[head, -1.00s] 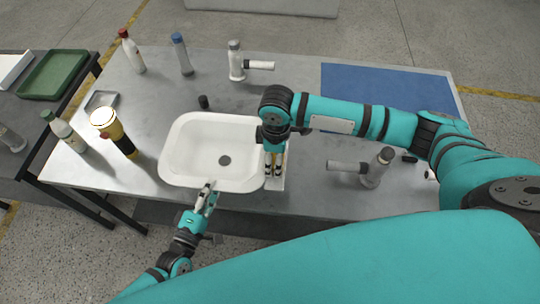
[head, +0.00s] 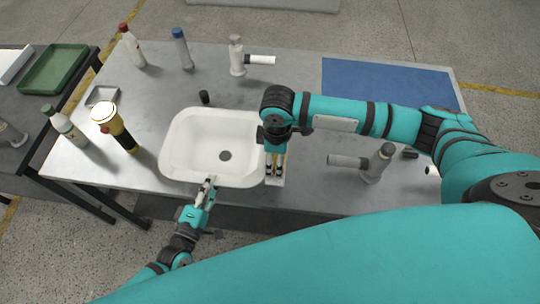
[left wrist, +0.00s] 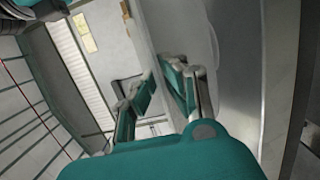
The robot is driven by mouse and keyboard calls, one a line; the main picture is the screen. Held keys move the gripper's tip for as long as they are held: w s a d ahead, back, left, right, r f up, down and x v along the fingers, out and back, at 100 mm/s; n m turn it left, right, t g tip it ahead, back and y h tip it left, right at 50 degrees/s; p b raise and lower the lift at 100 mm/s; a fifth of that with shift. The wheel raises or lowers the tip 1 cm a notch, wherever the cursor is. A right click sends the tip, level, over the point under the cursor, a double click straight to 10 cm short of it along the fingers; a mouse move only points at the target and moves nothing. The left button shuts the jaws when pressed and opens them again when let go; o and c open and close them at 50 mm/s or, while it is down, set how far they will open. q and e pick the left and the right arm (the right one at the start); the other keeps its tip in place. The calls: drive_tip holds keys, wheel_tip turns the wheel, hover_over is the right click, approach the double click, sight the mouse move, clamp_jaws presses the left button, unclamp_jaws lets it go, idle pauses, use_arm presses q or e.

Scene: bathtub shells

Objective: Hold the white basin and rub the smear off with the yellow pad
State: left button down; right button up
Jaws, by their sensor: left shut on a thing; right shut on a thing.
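The white basin (head: 180,140) stands on the grey table with its dark round drain showing; I make out no smear in it. My left gripper (head: 210,182) is shut on the basin's near rim. The left wrist view shows its fingers (left wrist: 168,88) beside a pale wall. My right gripper (head: 275,168) points down just right of the basin, shut, with yellow showing at its fingers. This looks like the yellow pad (head: 283,160), mostly hidden by the fingers. A small pale block or tray (head: 276,183) lies under them; whether they touch it I cannot tell.
A white tap-like fitting (head: 237,57) stands behind; a grey one (head: 376,163) stands right. A blue mat (head: 390,83) covers the back right.

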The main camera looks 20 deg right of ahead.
sight(264, 162)
drive_tip(key=shift+s+d, duration=0.25)
drive_tip(key=shift+d, duration=0.2)
drive_tip(key=shift+s+a, duration=0.35)
drive_tip(key=shift+s, duration=0.3)
drive_tip(key=shift+w+a, duration=0.45)
drive_tip(key=shift+a, duration=0.45)
drive_tip(key=shift+w+a, duration=0.4)
drive_tip(key=shift+a, duration=0.45)
drive_tip(key=d, duration=0.1)
drive_tip(key=s+d, duration=0.1)
drive_tip(key=d, duration=0.1)
drive_tip(key=shift+s+d, duration=0.35)
drive_tip(key=shift+s, duration=0.05)
wheel_tip(264, 162, up, 4)
drive_tip(key=shift+w+a+f, duration=0.1)
drive_tip(key=shift+a, duration=0.05)
drive_tip(key=shift+r, duration=2.15)
use_arm(q)
drive_tip(key=c, duration=1.4)
unclamp_jaws()
